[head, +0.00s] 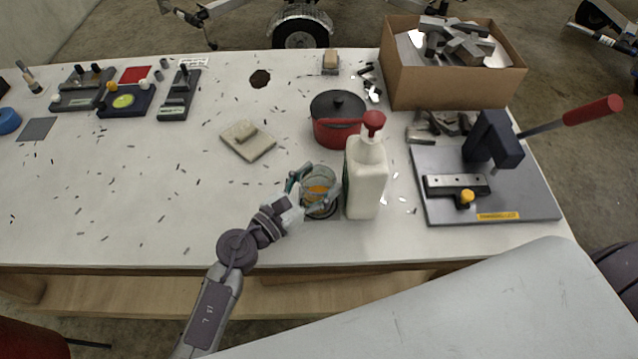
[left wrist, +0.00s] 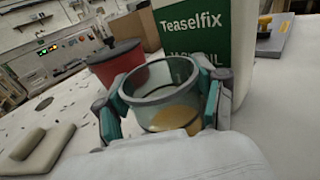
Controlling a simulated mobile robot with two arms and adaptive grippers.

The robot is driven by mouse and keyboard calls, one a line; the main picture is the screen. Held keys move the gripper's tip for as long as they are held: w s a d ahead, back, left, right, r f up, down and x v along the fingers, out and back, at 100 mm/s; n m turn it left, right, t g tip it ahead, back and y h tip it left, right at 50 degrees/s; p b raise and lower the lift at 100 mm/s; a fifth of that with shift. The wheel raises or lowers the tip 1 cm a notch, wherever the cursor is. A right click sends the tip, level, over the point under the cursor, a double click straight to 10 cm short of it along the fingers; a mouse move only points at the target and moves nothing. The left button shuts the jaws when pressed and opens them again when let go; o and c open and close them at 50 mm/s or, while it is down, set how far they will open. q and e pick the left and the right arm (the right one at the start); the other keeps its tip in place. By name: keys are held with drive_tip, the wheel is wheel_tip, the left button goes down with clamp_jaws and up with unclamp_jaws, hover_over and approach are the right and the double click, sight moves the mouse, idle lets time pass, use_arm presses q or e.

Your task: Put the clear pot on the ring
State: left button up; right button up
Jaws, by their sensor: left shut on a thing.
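The clear pot (head: 320,176), a round glass-like vessel with something amber showing in it, is near the table's front edge. It also shows in the left wrist view (left wrist: 158,97), nearly upright with its open rim up. My left gripper (head: 314,188) is shut on the pot, with one teal-padded finger on each side. A dark grey flat piece (head: 333,214) shows under and in front of the pot; I cannot tell whether it is the ring or whether the pot touches it. My right gripper is not in view.
A white bottle (head: 366,185) with a red cap stands close to the pot's right. A red pot with a black lid (head: 338,130) is behind. A beige block (head: 248,141) lies left. A lever press (head: 490,190) stands right. The table's front left is mostly clear.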

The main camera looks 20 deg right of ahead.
use_arm(q)
drive_tip(key=shift+f, duration=0.1)
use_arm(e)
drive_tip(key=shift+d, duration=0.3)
use_arm(q)
drive_tip(key=o, duration=1.3)
drive_tip(key=shift+d, duration=0.1)
drive_tip(key=shift+c, duration=0.2)
drive_tip(key=shift+s+a, duration=0.15)
drive_tip(key=shift+a, duration=0.2)
drive_tip(key=b+v, duration=0.2)
drive_tip(key=v, duration=0.9)
drive_tip(key=shift+s+a, duration=0.1)
drive_tip(key=shift+a, duration=0.05)
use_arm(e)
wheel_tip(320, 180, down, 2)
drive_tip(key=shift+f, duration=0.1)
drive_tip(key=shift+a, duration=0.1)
